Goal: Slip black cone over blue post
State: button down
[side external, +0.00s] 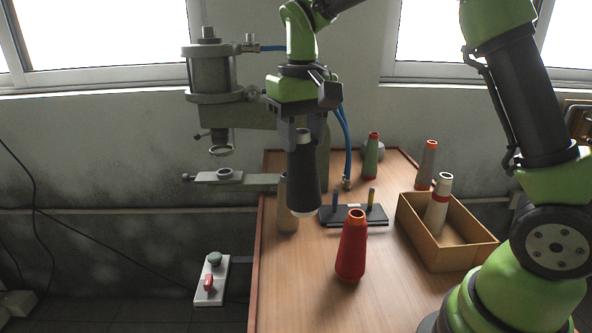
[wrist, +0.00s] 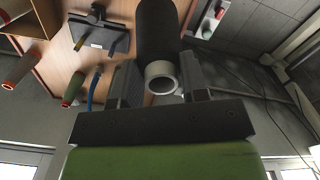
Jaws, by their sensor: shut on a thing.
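My gripper (side external: 303,140) is shut on the black cone (side external: 303,178), gripping it near its narrow white upper end. The cone hangs about upright in the air, wide end down, left of the post stand. In the wrist view the black cone (wrist: 157,30) points away between the fingers, its white tube end facing the camera. The dark stand (side external: 353,216) lies on the table with two short posts. The left post looks dark bluish and is the likely blue post (side external: 335,200); the right one is the yellow post (side external: 371,196). Both posts look bare.
A red cone (side external: 352,245) stands in front of the stand. A tan cone (side external: 287,205) is partly hidden behind the held cone. A green cone (side external: 371,158) and grey cone (side external: 427,165) stand behind. A wooden box (side external: 470,255) holds a cream cone (side external: 437,205). A press (side external: 210,80) stands left.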

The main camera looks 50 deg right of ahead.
jog(key=w+d+m, duration=0.2)
jog(key=d+m, duration=0.4)
jog(key=d, duration=0.3)
jog(key=w+d+r+m, duration=0.1)
jog(key=w+d+m, duration=0.2)
jog(key=d+m, duration=0.3)
jog(key=shift+d+m+t, duration=0.3)
jog(key=shift+d, duration=1.95)
jog(key=shift+f, duration=6.95)
jog(key=c, duration=0.6)
grip_release()
jog(key=shift+o, duration=0.2)
